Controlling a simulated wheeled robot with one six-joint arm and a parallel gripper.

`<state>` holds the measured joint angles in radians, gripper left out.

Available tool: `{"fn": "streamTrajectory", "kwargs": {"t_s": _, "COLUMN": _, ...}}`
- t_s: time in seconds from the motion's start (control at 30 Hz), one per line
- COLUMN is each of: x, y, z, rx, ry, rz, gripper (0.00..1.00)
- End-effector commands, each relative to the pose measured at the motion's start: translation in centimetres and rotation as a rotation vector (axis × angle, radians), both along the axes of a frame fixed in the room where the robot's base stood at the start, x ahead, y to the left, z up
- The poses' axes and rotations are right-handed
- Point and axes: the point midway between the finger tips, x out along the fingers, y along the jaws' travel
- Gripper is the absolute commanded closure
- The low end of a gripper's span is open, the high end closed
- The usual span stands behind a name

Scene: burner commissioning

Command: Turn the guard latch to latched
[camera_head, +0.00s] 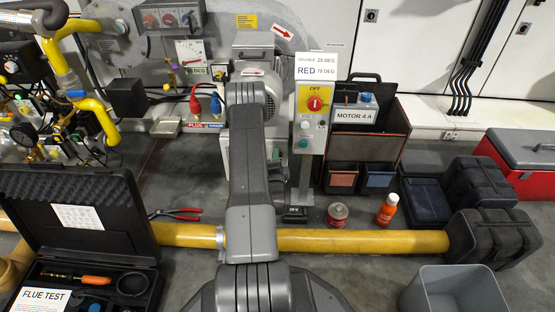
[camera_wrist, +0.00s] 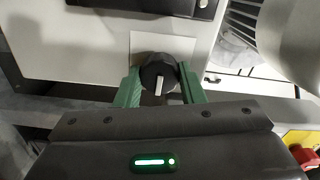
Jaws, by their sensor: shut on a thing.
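In the wrist view a round black knob (camera_wrist: 155,67) with a white pointer line sits in front of a pale plate (camera_wrist: 187,45). I take it to be the guard latch, though no label on it is readable. The pointer line runs nearly straight up and down in this view. My gripper (camera_wrist: 158,82) has a green finger on each side of the knob and is shut on it. In the head view my arm reaches forward to the grey burner housing, and it hides the gripper and the knob.
A control post with a red switch on yellow (camera_head: 315,104) stands just right of my arm. A yellow pipe (camera_head: 350,241) crosses the floor. An open black case (camera_head: 80,200) and a grey bin (camera_head: 455,290) flank the front.

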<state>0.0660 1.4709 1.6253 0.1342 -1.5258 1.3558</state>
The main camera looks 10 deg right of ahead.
Motion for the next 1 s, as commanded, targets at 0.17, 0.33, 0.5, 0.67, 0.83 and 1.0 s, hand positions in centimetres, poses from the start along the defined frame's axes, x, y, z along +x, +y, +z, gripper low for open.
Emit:
{"fn": "streamTrajectory", "kwargs": {"t_s": 0.17, "x": 0.0, "y": 0.0, "z": -0.1, "rx": 0.002, "ry": 0.001, "rz": 0.001, "gripper": 0.87}}
{"fn": "streamTrajectory", "kwargs": {"t_s": 0.33, "x": 0.0, "y": 0.0, "z": -0.1, "rx": 0.001, "ry": 0.001, "rz": 0.001, "gripper": 0.55}}
{"fn": "streamTrajectory", "kwargs": {"t_s": 0.5, "x": 0.0, "y": 0.0, "z": 0.0, "rx": 0.001, "ry": 0.001, "rz": 0.0, "gripper": 0.43}}
{"fn": "streamTrajectory", "kwargs": {"t_s": 0.67, "x": 0.0, "y": 0.0, "z": 0.0, "rx": 0.0, "ry": 0.001, "rz": 0.0, "gripper": 0.43}}
{"fn": "streamTrajectory", "kwargs": {"t_s": 0.83, "x": -1.2, "y": 0.3, "z": 0.0, "rx": 0.001, "ry": 0.003, "rz": 0.0, "gripper": 0.43}}
{"fn": "streamTrajectory", "kwargs": {"t_s": 1.0, "x": -4.6, "y": 1.0, "z": 0.1, "rx": -0.001, "ry": 0.007, "rz": 0.002, "gripper": 0.43}}
